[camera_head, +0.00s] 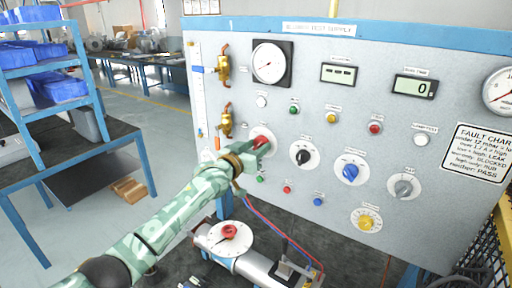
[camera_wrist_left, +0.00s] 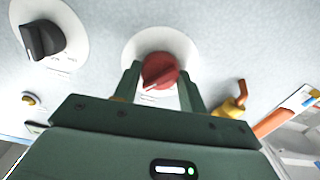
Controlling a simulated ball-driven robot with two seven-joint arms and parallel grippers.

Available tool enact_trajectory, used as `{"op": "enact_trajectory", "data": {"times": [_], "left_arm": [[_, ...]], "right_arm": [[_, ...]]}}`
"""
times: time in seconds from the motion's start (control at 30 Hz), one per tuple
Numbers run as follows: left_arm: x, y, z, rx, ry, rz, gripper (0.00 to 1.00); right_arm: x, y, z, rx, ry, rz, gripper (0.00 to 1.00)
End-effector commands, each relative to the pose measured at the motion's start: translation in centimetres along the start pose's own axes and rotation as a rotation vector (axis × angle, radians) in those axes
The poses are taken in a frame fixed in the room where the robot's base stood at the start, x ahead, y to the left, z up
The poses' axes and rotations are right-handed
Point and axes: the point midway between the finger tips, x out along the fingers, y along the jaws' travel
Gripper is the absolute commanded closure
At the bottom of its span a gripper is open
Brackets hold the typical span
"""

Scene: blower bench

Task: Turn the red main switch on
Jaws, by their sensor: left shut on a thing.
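The red main switch (camera_head: 260,141) is a red rotary knob on a round white plate, on the left part of the grey panel. It also shows in the left wrist view (camera_wrist_left: 160,70), with a white pointer line aimed to the lower left. My left gripper (camera_head: 262,146) is at the panel, shut on the red knob, with one finger on each side of it in the left wrist view (camera_wrist_left: 160,85). The gripper partly hides the knob and its plate in the head view. My right gripper is not in view.
To the right of the switch are a black knob (camera_head: 303,153), a blue knob (camera_head: 350,173) and a grey knob (camera_head: 403,188). Brass valves (camera_head: 226,124) stand to the left. A silver cylinder with a red-knobbed white disc (camera_head: 224,238) lies below, near red and blue hoses.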

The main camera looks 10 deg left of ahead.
Motion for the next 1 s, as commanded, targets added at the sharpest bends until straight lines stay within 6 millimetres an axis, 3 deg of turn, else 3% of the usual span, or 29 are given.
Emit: {"op": "enact_trajectory", "data": {"times": [0.3,0.8,0.83,0.87,0.9,1.0], "left_arm": [[-0.03,-0.06,0.16,0.101,-0.003,-0.001,0.81],[-0.02,-0.05,0.18,0.116,-0.004,-0.001,0.81],[-0.02,-0.04,0.18,0.116,-0.004,-0.001,0.5],[-0.02,-0.04,0.17,0.116,-0.003,-0.001,0.42],[-0.02,-0.04,0.15,0.115,-0.003,-0.001,0.37],[-0.01,-0.03,0.11,0.115,-0.002,0.0,0.37]], "right_arm": [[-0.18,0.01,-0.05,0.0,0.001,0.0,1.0],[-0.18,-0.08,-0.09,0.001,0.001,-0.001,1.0],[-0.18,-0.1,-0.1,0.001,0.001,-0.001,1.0],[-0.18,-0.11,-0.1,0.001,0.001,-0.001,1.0],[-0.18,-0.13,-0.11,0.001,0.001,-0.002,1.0],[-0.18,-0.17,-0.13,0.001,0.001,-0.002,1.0]]}}
